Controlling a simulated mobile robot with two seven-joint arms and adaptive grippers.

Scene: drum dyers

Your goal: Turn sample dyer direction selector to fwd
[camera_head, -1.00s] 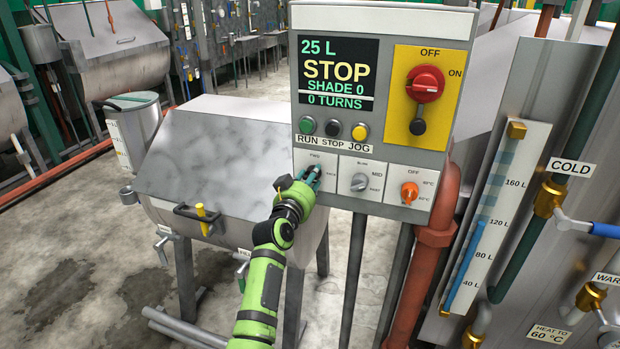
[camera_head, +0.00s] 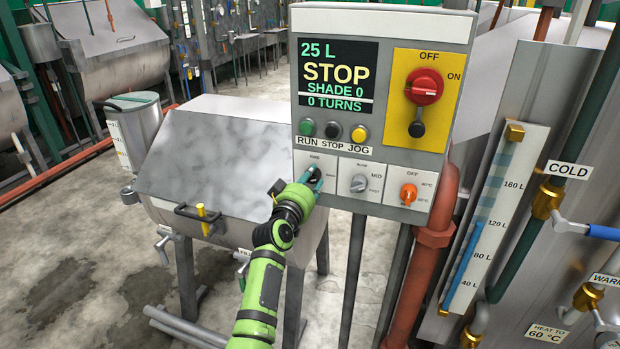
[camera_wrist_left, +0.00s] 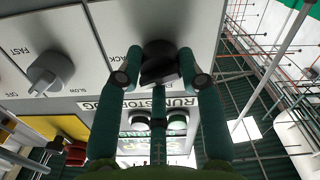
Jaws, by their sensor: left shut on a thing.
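The sample dyer's direction selector is a small dark knob (camera_head: 315,172) on the left white plate of the control panel's bottom row. It has FWD above it and BACK at its right. My left gripper (camera_head: 311,183) is at this knob, its teal fingers closed on it. In the left wrist view, which is upside down, the dark knob (camera_wrist_left: 159,62) sits between the fingertips of the gripper (camera_wrist_left: 161,80). The fingers partly cover the knob, so I cannot tell exactly where it points. My right gripper is not in view.
The grey control panel (camera_head: 460,25) shows STOP, 25 L and 0 TURNS. A speed knob (camera_head: 359,183) and an orange heat knob (camera_head: 408,195) sit right of the selector. Push buttons (camera_head: 332,131) are just above. A steel dyer drum (camera_head: 215,150) stands left, behind my arm.

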